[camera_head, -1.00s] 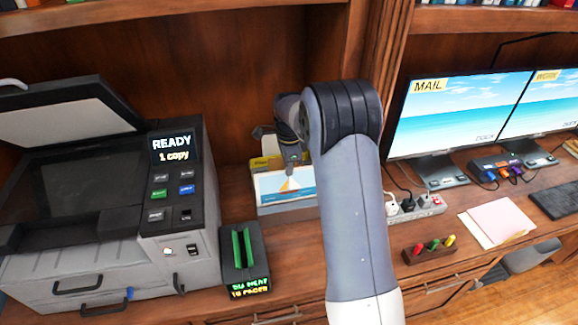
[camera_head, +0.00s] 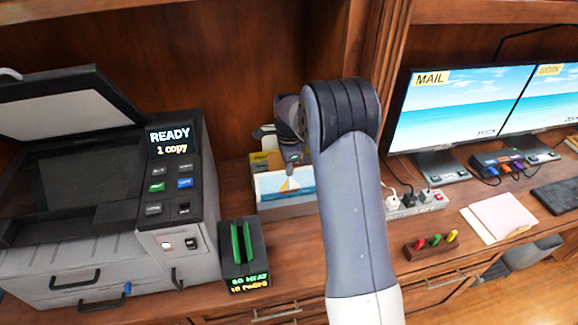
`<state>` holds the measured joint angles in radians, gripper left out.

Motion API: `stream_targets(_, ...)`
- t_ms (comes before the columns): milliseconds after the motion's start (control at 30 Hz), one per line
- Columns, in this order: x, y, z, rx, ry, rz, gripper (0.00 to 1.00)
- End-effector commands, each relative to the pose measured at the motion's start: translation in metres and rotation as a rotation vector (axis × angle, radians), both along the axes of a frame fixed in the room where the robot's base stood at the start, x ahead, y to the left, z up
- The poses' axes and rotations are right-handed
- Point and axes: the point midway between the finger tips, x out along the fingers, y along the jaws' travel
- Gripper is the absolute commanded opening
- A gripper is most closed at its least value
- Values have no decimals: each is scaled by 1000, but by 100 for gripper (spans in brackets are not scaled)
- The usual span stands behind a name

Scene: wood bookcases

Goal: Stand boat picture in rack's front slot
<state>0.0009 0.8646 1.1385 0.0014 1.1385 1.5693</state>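The boat picture (camera_head: 270,187), with a sail boat on blue water, stands upright at the front of the rack (camera_head: 284,208). Its right end is hidden behind my arm. My gripper (camera_head: 295,160) is just above the picture's top edge, pointing down, mostly hidden by my arm. I cannot make out its fingers well enough to see whether they are open or shut, or whether they touch the picture.
Yellow folders (camera_head: 262,160) stand behind the picture. A copier (camera_head: 100,210) with a raised lid is at left, and a black device with green strips (camera_head: 243,262) stands beside it. Right of my arm are a power strip (camera_head: 416,204), monitors (camera_head: 455,115), pink paper (camera_head: 503,215) and colored pegs (camera_head: 434,243).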

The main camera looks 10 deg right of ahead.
Motion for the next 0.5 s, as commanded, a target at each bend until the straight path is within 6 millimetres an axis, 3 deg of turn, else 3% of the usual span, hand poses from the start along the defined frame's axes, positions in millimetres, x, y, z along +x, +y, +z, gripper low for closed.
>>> stream_targets(500, 0, 0, -14, 0, 0, 0, 0)
